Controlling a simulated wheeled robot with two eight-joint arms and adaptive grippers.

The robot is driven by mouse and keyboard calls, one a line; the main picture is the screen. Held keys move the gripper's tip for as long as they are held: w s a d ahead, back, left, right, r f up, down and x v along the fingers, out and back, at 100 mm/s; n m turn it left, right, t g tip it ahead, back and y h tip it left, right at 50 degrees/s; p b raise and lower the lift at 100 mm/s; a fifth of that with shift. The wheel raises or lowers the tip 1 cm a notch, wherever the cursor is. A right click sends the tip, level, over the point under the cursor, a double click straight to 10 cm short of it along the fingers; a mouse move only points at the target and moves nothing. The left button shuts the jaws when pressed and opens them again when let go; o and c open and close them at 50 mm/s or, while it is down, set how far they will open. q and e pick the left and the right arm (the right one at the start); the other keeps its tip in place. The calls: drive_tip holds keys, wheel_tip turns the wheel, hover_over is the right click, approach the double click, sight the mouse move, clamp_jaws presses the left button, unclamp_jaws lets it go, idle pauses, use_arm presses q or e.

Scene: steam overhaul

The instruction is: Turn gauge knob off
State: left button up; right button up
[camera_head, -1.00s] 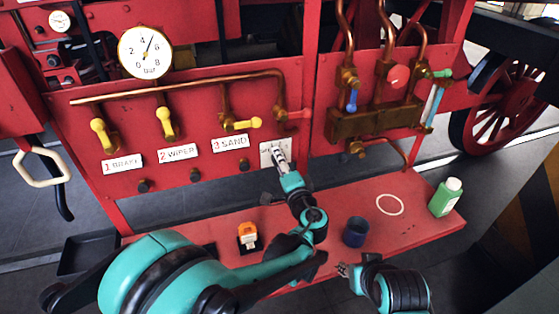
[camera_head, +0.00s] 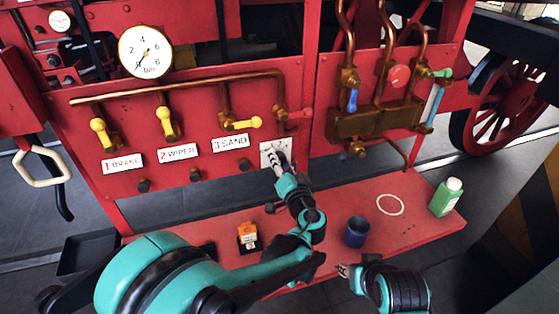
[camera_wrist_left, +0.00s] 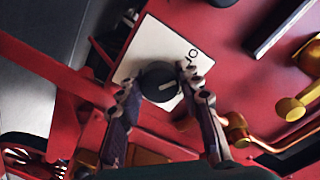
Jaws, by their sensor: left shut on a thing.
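The gauge knob (camera_wrist_left: 159,82) is black with a white line and sits on a white plate (camera_wrist_left: 150,45) in the left wrist view. My left gripper (camera_wrist_left: 158,82) is shut on it, one finger on each side. In the head view my left gripper (camera_head: 274,155) reaches the white plate (camera_head: 285,147) on the red panel and hides the knob. The round pressure gauge (camera_head: 146,52) has its needle toward the lower left, near 0. My right gripper (camera_head: 343,270) is low in the head view, apart from the panel; its jaws are too small to judge.
Yellow-handled valves (camera_head: 170,124) and copper pipes are left of the plate. A brass manifold (camera_head: 372,121) is to the right. The red shelf (camera_head: 330,200) below holds an orange-topped item (camera_head: 247,236), a dark blue cup (camera_head: 356,232) and a green bottle (camera_head: 445,198).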

use_arm(q)
drive_tip(key=shift+f, duration=0.1)
drive_tip(key=o, duration=1.2)
drive_tip(key=shift+c, duration=0.2)
drive_tip(key=v, duration=0.7)
drive_tip(key=shift+s, duration=0.3)
